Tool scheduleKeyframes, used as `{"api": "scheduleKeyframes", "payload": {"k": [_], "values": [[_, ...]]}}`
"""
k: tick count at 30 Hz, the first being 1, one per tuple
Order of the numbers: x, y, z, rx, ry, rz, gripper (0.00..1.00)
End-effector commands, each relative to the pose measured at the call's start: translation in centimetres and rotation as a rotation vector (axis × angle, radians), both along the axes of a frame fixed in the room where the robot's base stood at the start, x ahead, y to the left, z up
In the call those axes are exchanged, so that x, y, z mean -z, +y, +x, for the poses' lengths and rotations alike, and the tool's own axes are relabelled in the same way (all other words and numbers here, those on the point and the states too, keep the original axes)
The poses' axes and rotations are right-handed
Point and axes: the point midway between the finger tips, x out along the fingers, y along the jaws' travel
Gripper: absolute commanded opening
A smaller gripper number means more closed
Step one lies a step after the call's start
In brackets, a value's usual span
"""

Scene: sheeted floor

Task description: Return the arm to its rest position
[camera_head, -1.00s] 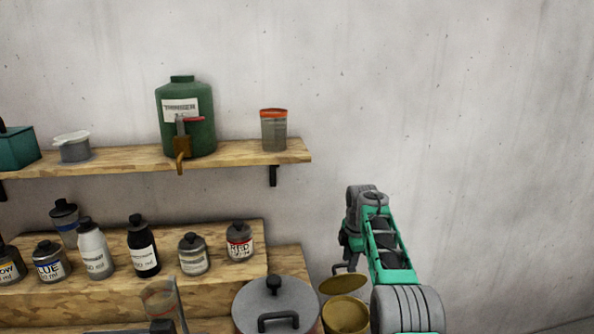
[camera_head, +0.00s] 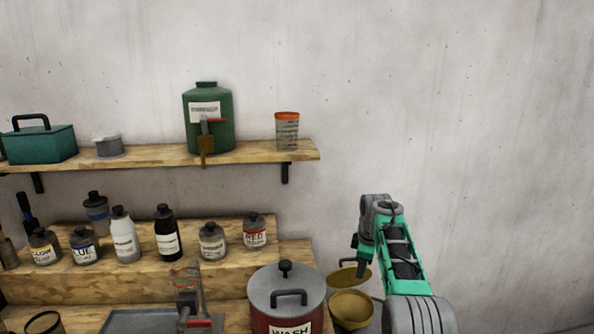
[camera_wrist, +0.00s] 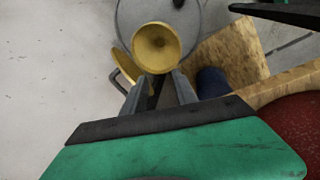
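My arm, green and grey, rises at the right of the head view. My gripper (camera_head: 361,262) hangs at its far end, near two brass-coloured dishes, and its fingertips are hard to make out there. In the wrist view the two grey fingers of my gripper (camera_wrist: 158,84) stand apart with a gap between them, so it looks open. A dark strip shows in the gap; I cannot tell what it is. One brass dish (camera_wrist: 157,47) lies just past the fingertips, and the other (camera_wrist: 122,63) is to its left. No held object is visible.
A red WASH pot (camera_head: 287,300) with a grey lid stands left of my arm. Several bottles stand on a stepped wooden rack (camera_head: 215,289). Bare wall fills the right.

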Motion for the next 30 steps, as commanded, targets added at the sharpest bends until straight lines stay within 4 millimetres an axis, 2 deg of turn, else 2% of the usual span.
{"api": "scheduleKeyframes", "payload": {"k": [2,4,8,11,13,16,19,22,24,30], "values": [[0.3,0.1,0.4,0.107,-0.012,0.028,0.34],[1.6,0.1,0.2,0.223,0.000,0.059,0.34],[6.6,0.3,-1.8,0.463,0.078,0.110,0.34],[11.4,0.5,-4.6,0.634,0.165,0.125,0.34],[14.7,0.6,-7.8,0.776,0.238,0.123,0.34],[17.0,0.9,-13.7,0.994,0.321,0.109,0.34],[16.5,1.3,-19.9,1.166,0.366,0.085,0.34],[14.6,1.9,-26.6,1.275,0.387,0.060,0.34],[13.0,2.3,-30.9,1.308,0.388,0.049,0.34],[8.6,3.2,-41.1,1.300,0.351,0.052,0.34]]}}
